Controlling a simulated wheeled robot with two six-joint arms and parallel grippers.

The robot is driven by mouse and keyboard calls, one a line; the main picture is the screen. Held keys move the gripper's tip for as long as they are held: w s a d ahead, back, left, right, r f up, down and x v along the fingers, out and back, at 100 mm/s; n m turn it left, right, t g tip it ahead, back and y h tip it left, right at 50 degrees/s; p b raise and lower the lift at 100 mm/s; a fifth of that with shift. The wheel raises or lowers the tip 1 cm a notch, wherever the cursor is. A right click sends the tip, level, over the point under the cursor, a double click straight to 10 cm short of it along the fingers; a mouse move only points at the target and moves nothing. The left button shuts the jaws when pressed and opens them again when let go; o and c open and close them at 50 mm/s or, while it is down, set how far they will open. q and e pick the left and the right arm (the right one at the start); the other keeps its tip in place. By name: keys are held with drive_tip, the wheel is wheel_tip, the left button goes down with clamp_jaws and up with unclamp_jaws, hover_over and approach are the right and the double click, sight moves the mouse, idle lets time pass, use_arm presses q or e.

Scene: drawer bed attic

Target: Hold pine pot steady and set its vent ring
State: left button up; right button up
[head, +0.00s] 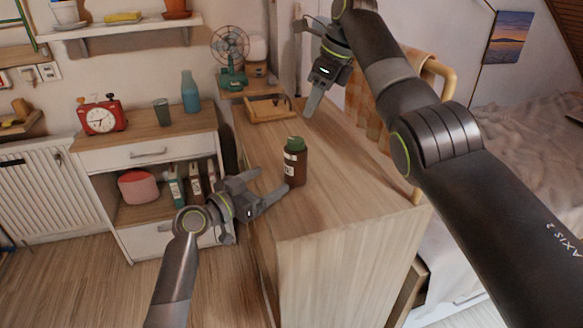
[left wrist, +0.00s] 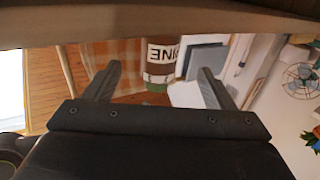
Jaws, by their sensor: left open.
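The pine pot (head: 295,168) is a brown bottle with a pale label and a green top (head: 296,144). It stands upright on the wooden cabinet top. In the left wrist view the pot (left wrist: 161,66) appears upside down, its label partly readable, lying between the fingers in the picture. My left gripper (head: 271,184) is open just left of the pot; whether a finger touches it I cannot tell. My right gripper (head: 314,100) hangs above the cabinet, behind the pot, pointing down. Its finger gap is not clear. The vent ring cannot be told apart from the green top.
A wooden tray (head: 284,116) and a green fan (head: 230,57) are at the back. A lower cabinet at left holds a red clock (head: 101,116), a cup (head: 161,112) and a blue bottle (head: 190,92). The cabinet top (head: 335,195) in front of the pot is clear.

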sight(287, 170)
use_arm(q)
drive_tip(key=x, duration=0.9)
drive_tip(key=shift+w+d, duration=0.2)
drive_tip(key=shift+w, duration=0.05)
